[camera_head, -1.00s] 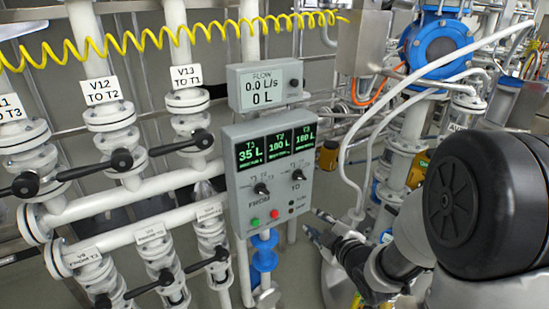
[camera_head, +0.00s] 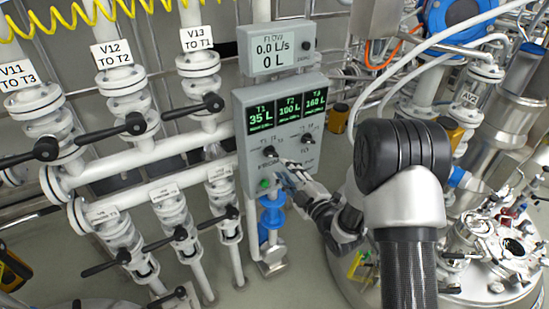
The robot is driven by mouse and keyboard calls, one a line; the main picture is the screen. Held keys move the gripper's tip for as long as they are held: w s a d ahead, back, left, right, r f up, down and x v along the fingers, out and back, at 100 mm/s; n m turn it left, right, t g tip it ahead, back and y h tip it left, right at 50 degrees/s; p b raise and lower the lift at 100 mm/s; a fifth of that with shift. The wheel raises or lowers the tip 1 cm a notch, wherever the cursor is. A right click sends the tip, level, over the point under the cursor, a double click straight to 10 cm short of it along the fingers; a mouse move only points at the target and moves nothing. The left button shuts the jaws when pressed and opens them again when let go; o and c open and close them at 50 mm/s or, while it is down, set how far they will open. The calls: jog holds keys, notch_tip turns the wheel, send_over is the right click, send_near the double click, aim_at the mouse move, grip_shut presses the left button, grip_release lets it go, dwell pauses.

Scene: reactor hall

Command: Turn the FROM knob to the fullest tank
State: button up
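The grey control panel (camera_head: 240,150) stands upright near the middle of the view. Its green screens read T1 35 L (camera_head: 261,117), T2 100 L (camera_head: 289,110) and T3 160 L (camera_head: 316,103), so T3 shows the highest volume. The black FROM knob (camera_head: 269,152) is at the lower left of the panel; its exact pointing is too small to tell. The black TO knob (camera_head: 307,138) is to its right. My gripper (camera_head: 284,172) is just below and right of the FROM knob, in front of the panel's lower part. Contact and finger opening are unclear. The red button is hidden.
The flow display (camera_head: 275,50) above reads 0.0 L/s and 0 L. Pipes with black-handled valves (camera_head: 135,123) fill the left. A green button (camera_head: 264,184) sits below the FROM knob. Metal vessels and hoses (camera_head: 500,150) crowd the right.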

aim_at(273, 156)
jog(key=x, duration=0.8)
grip_shut()
jog(key=shift+s, duration=0.1)
